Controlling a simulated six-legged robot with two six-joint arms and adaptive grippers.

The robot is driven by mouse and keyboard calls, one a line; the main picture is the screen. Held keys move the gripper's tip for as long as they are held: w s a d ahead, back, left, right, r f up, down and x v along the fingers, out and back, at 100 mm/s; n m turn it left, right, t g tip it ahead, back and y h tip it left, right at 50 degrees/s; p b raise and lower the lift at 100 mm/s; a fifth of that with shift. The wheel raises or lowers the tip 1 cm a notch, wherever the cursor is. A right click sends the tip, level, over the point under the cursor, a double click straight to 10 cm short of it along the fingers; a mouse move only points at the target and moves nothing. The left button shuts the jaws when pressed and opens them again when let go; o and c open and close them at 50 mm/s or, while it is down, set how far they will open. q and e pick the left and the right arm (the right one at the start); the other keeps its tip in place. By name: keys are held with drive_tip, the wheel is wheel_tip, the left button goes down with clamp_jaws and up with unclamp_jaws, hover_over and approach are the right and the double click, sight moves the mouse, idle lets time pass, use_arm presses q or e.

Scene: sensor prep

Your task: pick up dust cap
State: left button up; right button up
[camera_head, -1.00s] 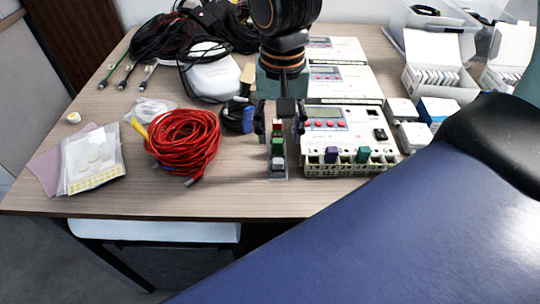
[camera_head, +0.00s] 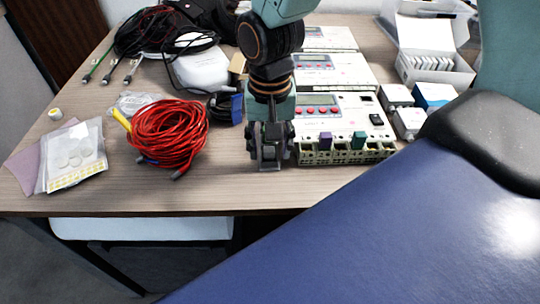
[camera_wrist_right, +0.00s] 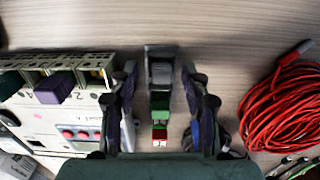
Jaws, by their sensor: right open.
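In the wrist view the right gripper (camera_wrist_right: 160,77) has one finger on each side of the grey cap, with gaps showing. A purple cap (camera_head: 325,139) and a dark green cap (camera_head: 359,138) sit in the front sockets of the nearest device (camera_head: 345,118). My left gripper is out of view.
The device stands close beside the holder. A coiled red cable (camera_head: 168,133) lies to the left, and a blue connector (camera_head: 237,109) lies behind. White boxes (camera_head: 409,122) stand at the right. The table's front strip (camera_head: 200,200) is clear.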

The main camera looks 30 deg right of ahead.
drive_tip(key=shift+w+a, duration=0.1)
drive_tip(key=shift+c, duration=0.2)
drive_tip(key=shift+c, duration=0.7)
drive_tip(key=c, duration=0.5)
drive_tip(key=shift+c, duration=0.9)
